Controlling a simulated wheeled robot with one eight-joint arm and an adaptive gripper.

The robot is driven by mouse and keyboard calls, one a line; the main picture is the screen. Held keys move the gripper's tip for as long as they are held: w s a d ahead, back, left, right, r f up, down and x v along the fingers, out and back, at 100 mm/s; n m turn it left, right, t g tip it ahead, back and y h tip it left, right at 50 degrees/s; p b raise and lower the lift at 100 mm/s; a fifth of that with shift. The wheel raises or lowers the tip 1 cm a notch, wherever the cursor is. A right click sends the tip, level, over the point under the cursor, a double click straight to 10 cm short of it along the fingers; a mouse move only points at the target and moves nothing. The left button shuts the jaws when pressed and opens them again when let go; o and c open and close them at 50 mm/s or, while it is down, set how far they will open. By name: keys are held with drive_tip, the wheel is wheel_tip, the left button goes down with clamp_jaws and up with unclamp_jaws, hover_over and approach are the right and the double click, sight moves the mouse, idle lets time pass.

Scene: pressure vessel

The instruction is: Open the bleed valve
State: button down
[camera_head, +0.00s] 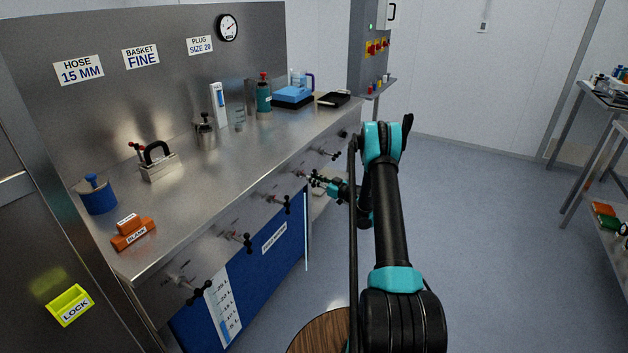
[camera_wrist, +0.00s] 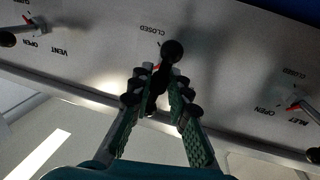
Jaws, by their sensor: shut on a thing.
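In the wrist view, which is upside down, my gripper (camera_wrist: 160,88) has its two green-padded fingers closed around a black valve handle (camera_wrist: 172,51) on the steel front panel. The handle's round black knob sticks out past the fingertips. A red pointer shows beside the fingers, and the word CLOSED is readable near it. The valve's name and its OPEN mark are hidden, so I cannot tell from the lettering that this is the bleed valve. In the head view my gripper (camera_head: 320,181) is small at the bench front, at a valve in the row.
A valve marked VENT (camera_wrist: 38,27) and one marked INLET (camera_wrist: 297,103) flank the held handle. Other black-handled valves (camera_head: 240,241) line the steel bench (camera_head: 225,160) front. A blue panel (camera_head: 270,260) is below. Open floor (camera_head: 480,220) lies to the right.

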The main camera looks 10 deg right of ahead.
drive_tip(key=shift+w+d, duration=0.2)
drive_tip(key=shift+d, duration=0.05)
drive_tip(key=c, duration=1.6)
unclamp_jaws()
drive_tip(key=shift+s, duration=0.15)
drive_tip(key=v, duration=1.1)
drive_tip(key=shift+s+d, duration=0.25)
